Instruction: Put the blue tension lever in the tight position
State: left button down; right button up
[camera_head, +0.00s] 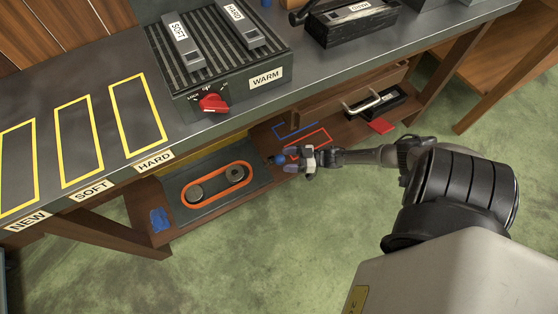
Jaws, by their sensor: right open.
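The blue tension lever's round knob (280,160) shows on the lower shelf, at the right end of the dark plate (257,183) that carries an orange belt (217,164) around two grey pulleys. My right gripper (289,161) comes in from the right at the lever, with its open fingers beside the blue knob. I cannot tell whether the fingers touch the knob. The lever's arm is mostly hidden or too small to make out, so its position is unclear. My left gripper is not in view.
The tabletop edge overhangs the shelf just above. On the table stand a ribbed WARM box (230,90) with a red knob (213,103) and a black box (350,26). Red and blue outlines and a handled black item (378,102) lie right on the shelf. Green floor is clear in front.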

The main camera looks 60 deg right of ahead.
aim_at(280, 160)
jog(key=shift+b+x, duration=0.45)
jog(key=shift+x, duration=1.45)
jog(key=shift+s, duration=0.1)
jog(key=shift+c, duration=0.2)
jog(key=c, duration=1.2)
jog(key=shift+s, duration=0.1)
